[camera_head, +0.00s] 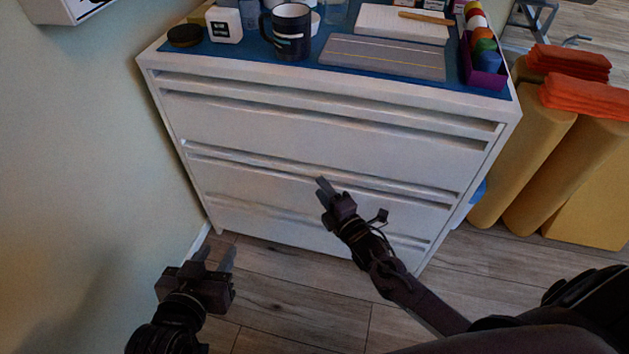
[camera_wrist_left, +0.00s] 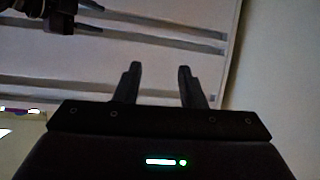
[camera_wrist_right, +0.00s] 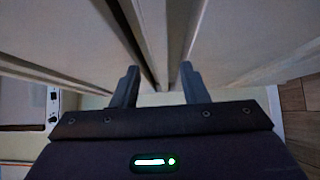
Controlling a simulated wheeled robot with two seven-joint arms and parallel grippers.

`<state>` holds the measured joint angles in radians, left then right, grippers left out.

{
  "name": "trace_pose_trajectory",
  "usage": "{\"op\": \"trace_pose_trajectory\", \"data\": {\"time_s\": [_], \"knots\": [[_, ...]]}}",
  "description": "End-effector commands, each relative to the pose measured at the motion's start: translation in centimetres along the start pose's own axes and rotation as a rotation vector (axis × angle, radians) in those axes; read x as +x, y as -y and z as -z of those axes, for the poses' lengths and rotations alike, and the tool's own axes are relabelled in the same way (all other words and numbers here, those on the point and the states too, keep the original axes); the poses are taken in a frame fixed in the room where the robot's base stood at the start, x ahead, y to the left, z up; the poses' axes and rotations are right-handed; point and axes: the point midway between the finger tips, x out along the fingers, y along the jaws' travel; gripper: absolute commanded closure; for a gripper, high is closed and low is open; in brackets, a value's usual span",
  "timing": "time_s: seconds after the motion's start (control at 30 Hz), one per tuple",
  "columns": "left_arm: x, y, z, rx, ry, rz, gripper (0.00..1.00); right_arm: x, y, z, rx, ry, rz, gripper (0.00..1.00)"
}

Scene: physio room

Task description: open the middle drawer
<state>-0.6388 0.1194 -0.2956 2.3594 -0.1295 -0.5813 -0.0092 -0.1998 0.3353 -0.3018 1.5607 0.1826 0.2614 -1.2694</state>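The white drawer unit (camera_head: 300,130) stands in front of me with its drawers looking shut. Its middle drawer (camera_head: 245,186) has a long horizontal grip lip along its top edge. My right gripper (camera_head: 322,184) is at that lip, near the middle of the drawer's width. In the right wrist view its fingers (camera_wrist_right: 158,82) are apart, with a pale edge and a dark slot between and beyond them; whether they touch the lip I cannot tell. My left gripper (camera_head: 214,258) is open and empty, low at the left, away from the drawers. Its spread fingers show in the left wrist view (camera_wrist_left: 157,80).
On the unit's blue top are a dark mug (camera_head: 291,32), a white box (camera_head: 224,25), a grey board (camera_head: 382,57) and a purple tray (camera_head: 483,75) of coloured rolls. Yellow bolsters (camera_head: 530,145) stand at the right. A wall (camera_head: 80,150) is close on the left.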

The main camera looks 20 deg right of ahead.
Motion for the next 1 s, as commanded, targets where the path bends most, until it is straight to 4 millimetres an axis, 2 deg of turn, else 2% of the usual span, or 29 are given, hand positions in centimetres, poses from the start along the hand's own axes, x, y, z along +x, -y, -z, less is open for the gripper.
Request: {"op": "trace_pose_trajectory", "data": {"time_s": [0.3,0.5,0.67,0.9,0.93,1.0], "knots": [[-0.4,0.4,6.6,0.014,-0.298,0.008,0.64,3.2,0.2,0.0,0.002,0.001,0.0,0.6],[-1.1,0.5,9.1,0.019,-0.415,0.01,0.64,4.4,0.2,0.0,0.002,0.002,0.002,0.6],[-1.4,0.6,9.9,0.021,-0.452,0.011,0.64,4.7,0.1,0.0,0.001,0.001,0.002,0.6],[-1.4,0.6,10.0,0.021,-0.455,0.011,0.64,4.7,0.1,0.0,0.001,0.001,0.002,0.6],[-1.4,0.6,10.0,0.021,-0.455,0.011,0.64,4.7,0.1,0.0,0.001,0.001,0.002,0.61],[-1.4,0.6,10.0,0.021,-0.454,0.011,0.64,4.7,0.1,0.0,0.002,0.001,0.002,0.7]]}}
